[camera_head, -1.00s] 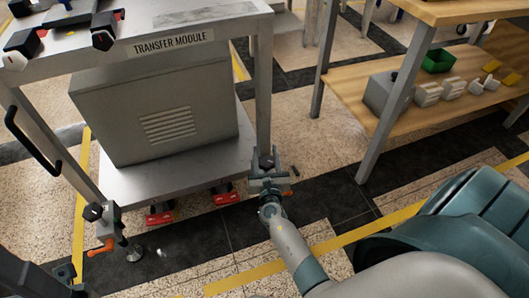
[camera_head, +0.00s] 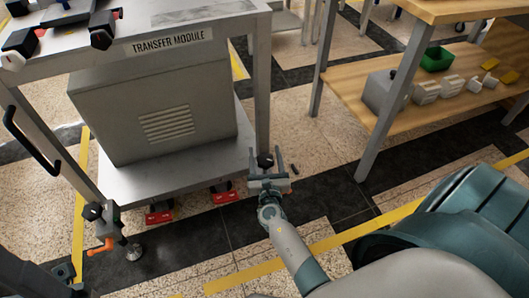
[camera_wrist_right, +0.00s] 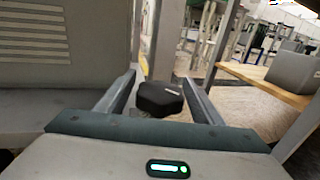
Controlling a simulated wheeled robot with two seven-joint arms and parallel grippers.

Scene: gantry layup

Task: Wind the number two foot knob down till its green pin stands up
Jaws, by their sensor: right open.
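My right gripper (camera_head: 266,162) is at the foot of the transfer module's right front leg. Its two fingers are spread, one to each side of a black knob (camera_head: 265,160). In the right wrist view the black faceted knob (camera_wrist_right: 160,98) sits between the open fingers (camera_wrist_right: 163,92), with gaps to both. No green pin and no number show at this knob. A similar black knob (camera_head: 93,211) with an orange lever (camera_head: 101,246) is on the left front leg. My left gripper does not show clearly anywhere.
The transfer module's lower shelf (camera_head: 180,182) is just left of the gripper, with red parts (camera_head: 158,217) beneath it. A wooden workbench (camera_head: 440,85) with a green bin (camera_head: 437,60) stands to the right. Open floor lies between them.

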